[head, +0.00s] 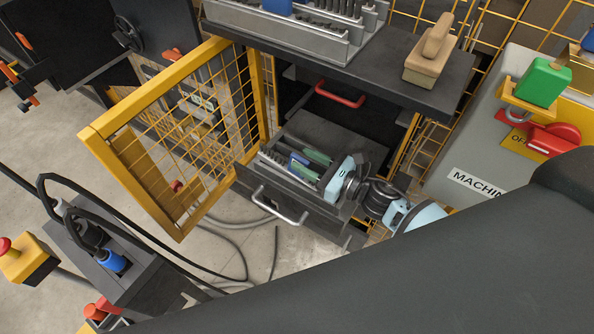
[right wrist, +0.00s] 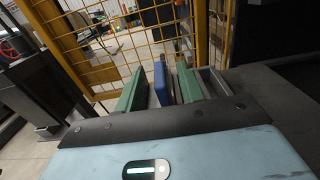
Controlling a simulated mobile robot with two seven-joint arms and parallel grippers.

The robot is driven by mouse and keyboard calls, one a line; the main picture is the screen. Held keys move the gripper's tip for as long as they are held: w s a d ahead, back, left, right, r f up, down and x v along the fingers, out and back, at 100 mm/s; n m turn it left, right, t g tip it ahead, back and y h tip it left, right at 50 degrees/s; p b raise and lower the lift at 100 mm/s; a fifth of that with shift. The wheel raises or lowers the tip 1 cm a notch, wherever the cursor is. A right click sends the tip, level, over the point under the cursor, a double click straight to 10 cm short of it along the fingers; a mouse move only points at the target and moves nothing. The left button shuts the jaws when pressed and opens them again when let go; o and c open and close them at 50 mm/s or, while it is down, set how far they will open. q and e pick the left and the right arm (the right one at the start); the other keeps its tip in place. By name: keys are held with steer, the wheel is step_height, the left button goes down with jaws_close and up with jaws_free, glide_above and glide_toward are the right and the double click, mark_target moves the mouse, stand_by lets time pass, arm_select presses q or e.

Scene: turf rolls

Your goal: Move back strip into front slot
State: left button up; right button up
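An open dark drawer (head: 268,200) holds a slotted metal rack (head: 272,160) with upright strips. My right gripper (head: 338,180), light blue, is at the drawer's right end beside the strips. My left gripper is out of view.
An open yellow mesh door (head: 165,125) stands left of the drawer. Above is a dark worktop (head: 385,75) with a second slotted rack (head: 290,38) and a wooden block (head: 430,55). A grey machine panel (head: 470,150) stands at right. Cables lie on the floor.

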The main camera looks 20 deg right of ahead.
steer(key=shift+x, duration=1.55)
jaws_close()
